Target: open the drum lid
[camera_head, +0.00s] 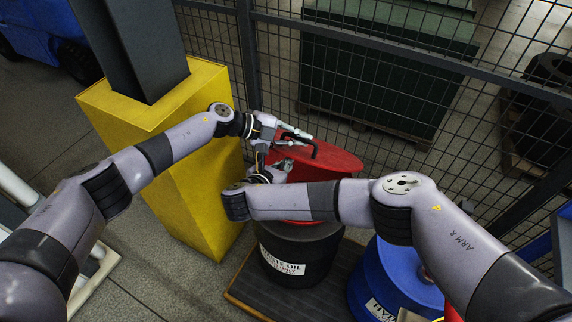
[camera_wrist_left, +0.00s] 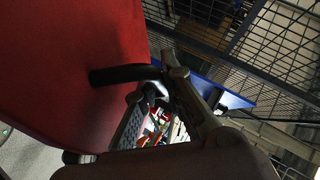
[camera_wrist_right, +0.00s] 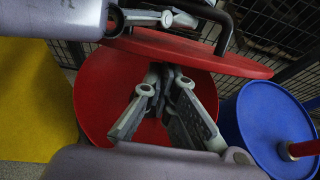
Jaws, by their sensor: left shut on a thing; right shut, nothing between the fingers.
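The red drum lid (camera_head: 338,163) is tilted up over the black waste oil drum (camera_head: 318,255). In the right wrist view a gap shows between the raised lid (camera_wrist_right: 190,50) and the red top of the drum (camera_wrist_right: 95,95). My left gripper (camera_head: 298,137) is shut on the lid's black handle (camera_head: 315,149). The handle also shows in the left wrist view (camera_wrist_left: 118,74), beside the red lid (camera_wrist_left: 65,60). My right gripper (camera_head: 280,170) is shut and empty, near the lid's left side; in the right wrist view its fingertips (camera_wrist_right: 168,75) lie in front of the gap. My right forearm hides part of the drum.
A blue drum (camera_head: 385,275) stands right of the black drum, on a dark pallet (camera_head: 245,290). A yellow column guard (camera_head: 190,190) stands close on the left. A wire mesh fence (camera_head: 400,90) runs behind the drums, with a green container (camera_head: 375,75) beyond it.

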